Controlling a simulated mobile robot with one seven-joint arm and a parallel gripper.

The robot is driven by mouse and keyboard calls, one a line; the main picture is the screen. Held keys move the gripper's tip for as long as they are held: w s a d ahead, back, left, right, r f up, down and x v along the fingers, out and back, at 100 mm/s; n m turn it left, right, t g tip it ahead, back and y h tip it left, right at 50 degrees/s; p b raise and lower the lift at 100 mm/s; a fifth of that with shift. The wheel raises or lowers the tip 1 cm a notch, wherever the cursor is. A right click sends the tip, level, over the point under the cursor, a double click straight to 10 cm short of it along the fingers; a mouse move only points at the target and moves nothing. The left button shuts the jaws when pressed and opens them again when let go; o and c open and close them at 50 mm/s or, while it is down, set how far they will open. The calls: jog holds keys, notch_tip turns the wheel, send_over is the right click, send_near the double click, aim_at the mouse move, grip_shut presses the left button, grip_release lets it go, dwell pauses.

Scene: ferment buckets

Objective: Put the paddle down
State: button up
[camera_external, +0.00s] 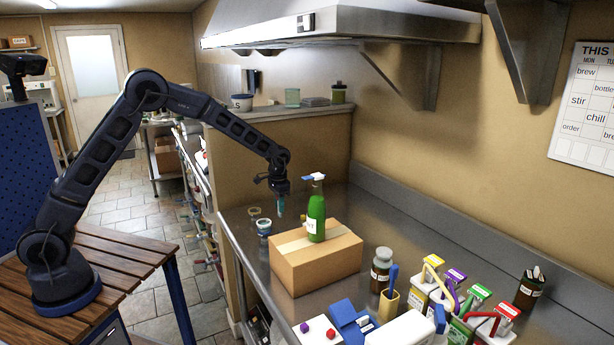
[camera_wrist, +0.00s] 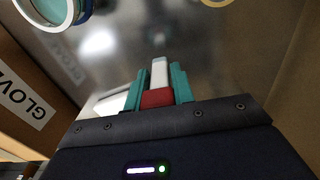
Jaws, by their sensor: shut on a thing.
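My gripper (camera_external: 281,207) hangs over the steel counter (camera_external: 349,220), left of the green bottle and behind the cardboard box. Its teal fingers also show in the wrist view (camera_wrist: 162,88). They are shut on a slim piece with a red part and a pale grey part, which I take to be the paddle (camera_wrist: 158,97). In the wrist view it points away from my palm over the bare metal. In the external view I cannot make it out, and its full shape is hidden. I cannot tell whether it touches the counter.
A green bottle (camera_external: 316,218) stands on the cardboard box (camera_external: 318,262). Two small jars (camera_external: 264,228) stand left of the box near the counter's edge. A brown bottle (camera_external: 381,268) and several coloured-lid containers (camera_external: 432,262) crowd the front right. Counter behind the box is clear.

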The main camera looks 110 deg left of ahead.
aim_at(280, 217)
jog(key=shift+f, duration=1.45)
jog(key=shift+f, duration=0.15)
jog(key=o, duration=1)
jog(key=shift+c, duration=0.2)
notch_tip(280, 217, up, 12)
jog(key=shift+r, duration=0.15)
